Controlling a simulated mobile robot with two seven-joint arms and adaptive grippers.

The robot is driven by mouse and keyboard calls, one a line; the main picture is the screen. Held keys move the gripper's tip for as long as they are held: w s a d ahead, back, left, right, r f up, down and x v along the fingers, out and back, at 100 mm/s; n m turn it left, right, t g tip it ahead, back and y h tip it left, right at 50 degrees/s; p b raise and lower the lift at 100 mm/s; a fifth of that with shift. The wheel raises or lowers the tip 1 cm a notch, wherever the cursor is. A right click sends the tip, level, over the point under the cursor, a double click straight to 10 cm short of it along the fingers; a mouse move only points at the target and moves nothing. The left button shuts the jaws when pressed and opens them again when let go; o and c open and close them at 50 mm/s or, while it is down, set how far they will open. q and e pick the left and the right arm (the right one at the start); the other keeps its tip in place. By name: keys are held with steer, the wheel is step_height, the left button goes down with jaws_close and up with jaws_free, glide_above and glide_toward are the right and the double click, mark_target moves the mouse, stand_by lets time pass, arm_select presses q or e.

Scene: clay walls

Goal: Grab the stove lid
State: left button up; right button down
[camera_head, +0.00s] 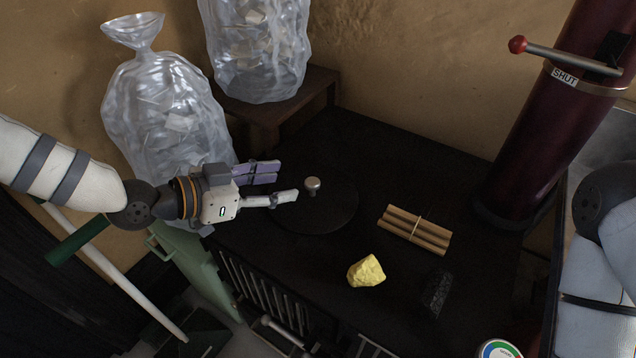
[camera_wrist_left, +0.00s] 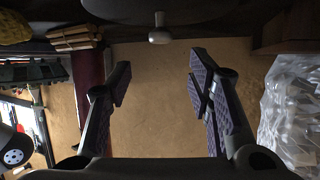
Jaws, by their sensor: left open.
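The stove lid (camera_head: 335,212) is a dark round plate lying on the black stove top, with a small metal knob (camera_head: 312,186) standing up from it. My left gripper (camera_head: 284,182) is open, just left of the knob, with its fingers pointing toward it. In the left wrist view the knob (camera_wrist_left: 159,32) shows ahead between the two spread fingers (camera_wrist_left: 160,68), apart from both, and the lid's dark edge (camera_wrist_left: 150,8) lies at the top. My right gripper is out of view.
A yellow lump (camera_head: 366,271), a bundle of sticks (camera_head: 414,230) and a black lump (camera_head: 436,291) lie on the stove top. A dark red pipe (camera_head: 540,130) rises at the right. Clear bags (camera_head: 165,115) stand at the left and on a wooden stand (camera_head: 280,122) behind.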

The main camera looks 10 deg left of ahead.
mark_target(311, 181)
arm_select(q)
steer(key=x, duration=0.4)
steer(key=f+b+x, duration=0.1)
steer(key=x, duration=0.4)
steer(key=shift+a+f, duration=0.1)
steer(key=shift+f, duration=0.05)
jaws_close()
